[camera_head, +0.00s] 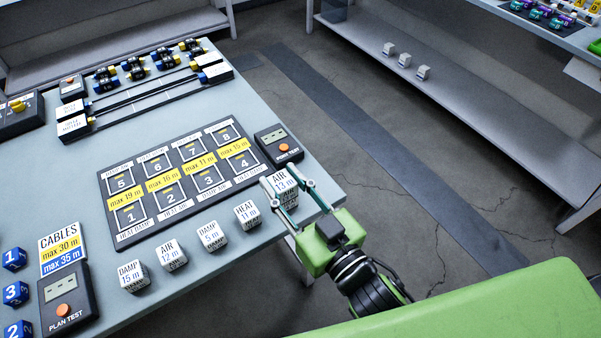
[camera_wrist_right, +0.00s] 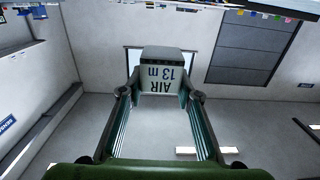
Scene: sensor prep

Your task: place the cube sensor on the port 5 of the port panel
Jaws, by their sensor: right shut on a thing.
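My right gripper (camera_head: 288,190) is shut on a white cube sensor (camera_head: 281,179) labelled AIR 13 m, at the right edge of the table. The same cube shows between the fingertips in the right wrist view (camera_wrist_right: 161,77). The dark port panel (camera_head: 145,236) lies on the table to the left of the gripper. Port 5 (camera_head: 121,182) is at its upper left, above port 1, and looks empty. Ports 6, 7 and 8 continue that row, with ports 2, 3 and 4 below. My left gripper is not in view.
White cubes stand in front of the panel: DAMP 15 m (camera_head: 133,276), AIR 12 m (camera_head: 172,256), DAMP 5 m (camera_head: 211,236) and HEAT 11 m (camera_head: 246,215). A test box (camera_head: 279,145) stands at the panel's right end. A plan test box (camera_head: 66,301) and blue numbered cubes (camera_head: 15,259) are at left.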

